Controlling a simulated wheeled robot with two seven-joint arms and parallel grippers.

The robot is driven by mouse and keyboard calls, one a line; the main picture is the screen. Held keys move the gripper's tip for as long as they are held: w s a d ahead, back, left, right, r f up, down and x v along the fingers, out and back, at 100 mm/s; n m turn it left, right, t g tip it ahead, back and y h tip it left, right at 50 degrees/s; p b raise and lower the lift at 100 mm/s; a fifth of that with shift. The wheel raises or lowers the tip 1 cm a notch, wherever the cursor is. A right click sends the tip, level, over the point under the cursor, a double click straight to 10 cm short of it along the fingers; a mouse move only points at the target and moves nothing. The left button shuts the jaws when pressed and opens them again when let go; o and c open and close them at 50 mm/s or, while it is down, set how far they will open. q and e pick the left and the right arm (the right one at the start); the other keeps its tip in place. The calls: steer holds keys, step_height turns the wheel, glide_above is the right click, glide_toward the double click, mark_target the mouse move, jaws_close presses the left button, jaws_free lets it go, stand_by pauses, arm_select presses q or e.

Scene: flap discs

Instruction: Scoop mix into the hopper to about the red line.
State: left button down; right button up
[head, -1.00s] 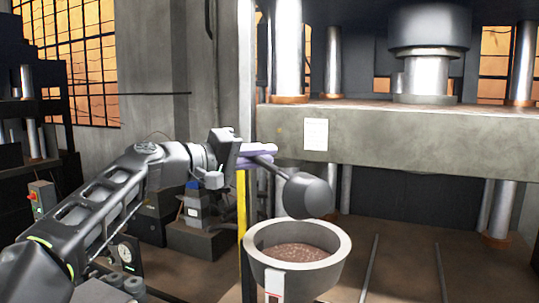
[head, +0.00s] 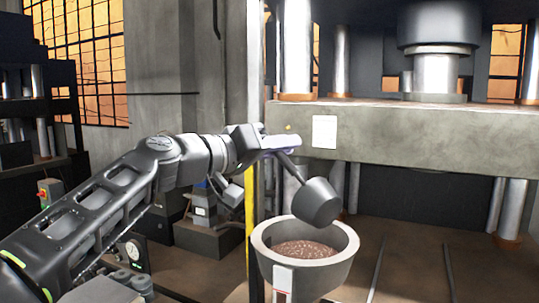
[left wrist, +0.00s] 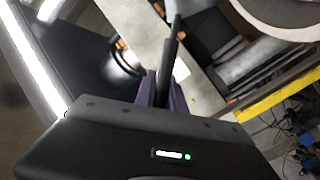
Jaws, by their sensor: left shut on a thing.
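My left gripper (head: 280,145) is shut on the handle of a dark scoop (head: 317,202). The scoop's bowl hangs tilted just above the hopper (head: 345,262), over its back right rim. The inside of the bowl is hidden in the head view. The hopper is a grey round funnel with a pale rim, and reddish-brown speckled mix (head: 305,249) lies inside it. A white strip with a red mark (head: 282,280) is on the hopper's front. In the left wrist view the purple fingers (left wrist: 163,90) hold the dark handle (left wrist: 170,60). My right gripper is out of view.
A large press with a thick grey beam (head: 420,135) and steel columns stands behind the hopper. A yellow post (head: 250,220) stands just left of the hopper. Rails (head: 452,272) run along the floor at right.

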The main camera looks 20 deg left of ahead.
arm_select(q)
steer(key=s+d+f+m+b, duration=0.2)
steer(key=s+d+m+b, duration=0.2)
steer(key=d+m+b, duration=0.2)
steer(key=s+d+f+m+h+b, duration=0.1)
steer(key=s+d+f+m+b, duration=0.1)
steer(key=s+d+m+b, duration=0.3)
steer(key=d+m+b, duration=0.2)
steer(key=m+b, duration=0.2)
steer(key=shift+d+f+m, duration=0.15)
steer(key=shift+f+m, duration=0.15)
